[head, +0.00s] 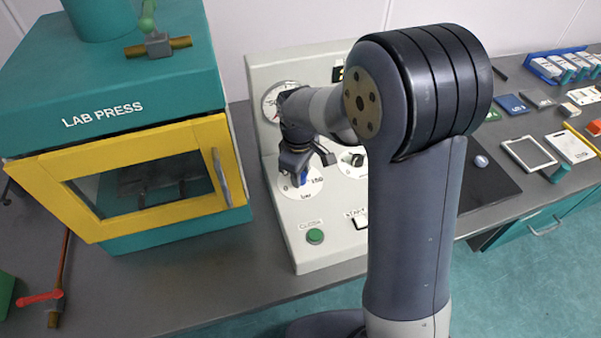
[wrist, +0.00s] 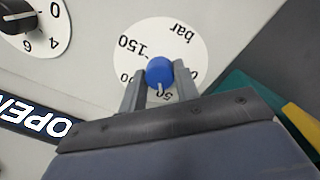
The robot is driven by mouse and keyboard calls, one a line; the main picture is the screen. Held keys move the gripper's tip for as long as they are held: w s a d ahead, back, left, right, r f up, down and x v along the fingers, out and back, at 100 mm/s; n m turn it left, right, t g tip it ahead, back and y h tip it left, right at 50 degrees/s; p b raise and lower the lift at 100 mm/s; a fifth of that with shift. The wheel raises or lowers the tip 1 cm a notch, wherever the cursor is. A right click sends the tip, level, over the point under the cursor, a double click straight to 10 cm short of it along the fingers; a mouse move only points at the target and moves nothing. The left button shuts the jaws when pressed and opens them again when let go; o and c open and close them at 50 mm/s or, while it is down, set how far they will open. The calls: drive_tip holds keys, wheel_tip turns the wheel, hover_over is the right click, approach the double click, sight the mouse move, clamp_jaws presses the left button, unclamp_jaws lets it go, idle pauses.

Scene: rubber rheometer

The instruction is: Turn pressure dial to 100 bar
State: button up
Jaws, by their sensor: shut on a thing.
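The pressure dial is a white round face marked in bar (wrist: 160,38) with a blue knob (wrist: 160,70) at its centre. In the wrist view it appears upside down, and the knob's white pointer stands close to the 50 mark. The 100 mark is partly hidden by a finger. My gripper (wrist: 160,82) has its two fingers on either side of the blue knob, shut on it. In the head view my gripper (head: 300,176) is at the dial face (head: 312,188) on the sloped panel, covering part of the scale.
A black-knobbed dial (head: 352,160) is beside the pressure dial. A round gauge (head: 272,100) is above. A green CLOSE button (head: 315,236) is below. The teal lab press (head: 110,110) with its yellow door stands close on the left. An OPEN label (wrist: 45,124) shows in the wrist view.

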drive_tip(key=m, duration=0.6)
drive_tip(key=shift+a+b, duration=0.1)
drive_tip(key=shift+b, duration=0.25)
drive_tip(key=m, duration=0.6)
drive_tip(key=shift+m, duration=0.4)
drive_tip(key=shift+w, duration=0.1)
drive_tip(key=o, duration=1)
drive_tip(key=r, duration=0.7)
drive_tip(key=r+b, duration=0.1)
drive_tip(key=r, duration=0.3)
drive_tip(key=shift+a, duration=0.25)
drive_tip(key=shift+f, duration=0.15)
